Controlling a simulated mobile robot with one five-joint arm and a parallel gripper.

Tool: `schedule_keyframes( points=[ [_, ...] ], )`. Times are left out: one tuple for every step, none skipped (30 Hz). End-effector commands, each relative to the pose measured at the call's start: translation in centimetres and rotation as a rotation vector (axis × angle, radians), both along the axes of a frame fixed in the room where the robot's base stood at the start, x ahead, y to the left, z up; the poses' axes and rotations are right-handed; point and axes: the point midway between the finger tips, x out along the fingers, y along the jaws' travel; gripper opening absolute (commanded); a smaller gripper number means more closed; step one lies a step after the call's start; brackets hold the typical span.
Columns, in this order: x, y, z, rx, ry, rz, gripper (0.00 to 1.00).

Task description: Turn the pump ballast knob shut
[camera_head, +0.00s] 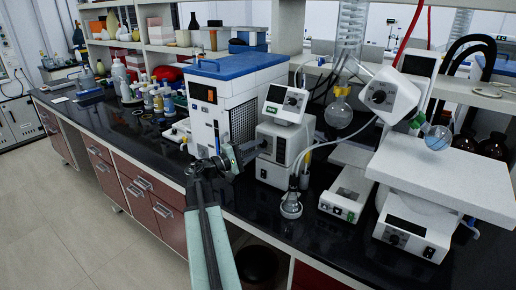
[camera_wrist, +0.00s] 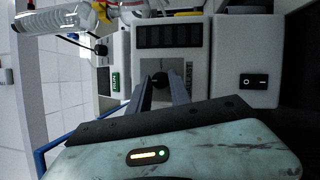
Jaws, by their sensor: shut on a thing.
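The pump (camera_head: 282,155) is a white box with a tilted display unit on top, standing on the dark bench in the head view. My gripper (camera_head: 240,155) reaches its left side from the front. In the wrist view the pump's face (camera_wrist: 228,68) fills the middle, and my gripper (camera_wrist: 161,84) has its two fingers on either side of a small black ballast knob (camera_wrist: 160,79), shut on it. The knob's turn angle cannot be told, as the fingers partly cover it. In the head view the knob is hard to make out.
A blue-topped white unit (camera_head: 238,95) stands close to the left of the pump. A small flask (camera_head: 291,207) with tubing stands in front of the pump. A rotary evaporator (camera_head: 390,92) and a hotplate (camera_head: 345,195) are to the right. A black rocker switch (camera_wrist: 254,80) is on the pump's face.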

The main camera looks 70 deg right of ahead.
Motion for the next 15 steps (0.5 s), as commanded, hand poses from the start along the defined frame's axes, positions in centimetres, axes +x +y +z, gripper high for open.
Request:
schedule_keyframes(
  points=[
    [-0.09, 0.12, -0.24, 0.004, -0.007, -0.003, 0.0],
    [-0.09, 0.12, -0.24, 0.004, -0.007, -0.003, 0.0],
    [-0.1, 0.12, -0.23, 0.004, -0.007, -0.003, 0.0],
    [-0.11, 0.12, -0.24, 0.004, -0.007, -0.003, 0.0],
    [-0.11, 0.12, -0.24, 0.004, -0.007, -0.003, 0.0],
    [-0.1, 0.12, -0.23, 0.004, -0.007, -0.003, 0.3],
    [-0.1, 0.1, -0.22, 0.003, -0.007, -0.003, 0.38],
    [-0.1, 0.09, -0.21, 0.003, -0.007, -0.003, 0.46],
    [-0.09, 0.09, -0.19, 0.002, -0.006, -0.003, 0.46],
    [-0.09, 0.07, -0.19, 0.002, -0.006, -0.003, 0.46],
    [-0.09, 0.07, -0.16, 0.002, -0.005, -0.003, 0.46],
    [-0.08, 0.05, -0.15, 0.002, -0.005, -0.002, 0.46],
    [-0.09, 0.04, -0.13, 0.002, -0.004, -0.001, 0.46],
    [-0.08, 0.04, -0.12, 0.002, -0.004, -0.001, 0.46],
    [-0.08, 0.03, -0.12, 0.002, -0.004, -0.001, 0.46]
  ],
)
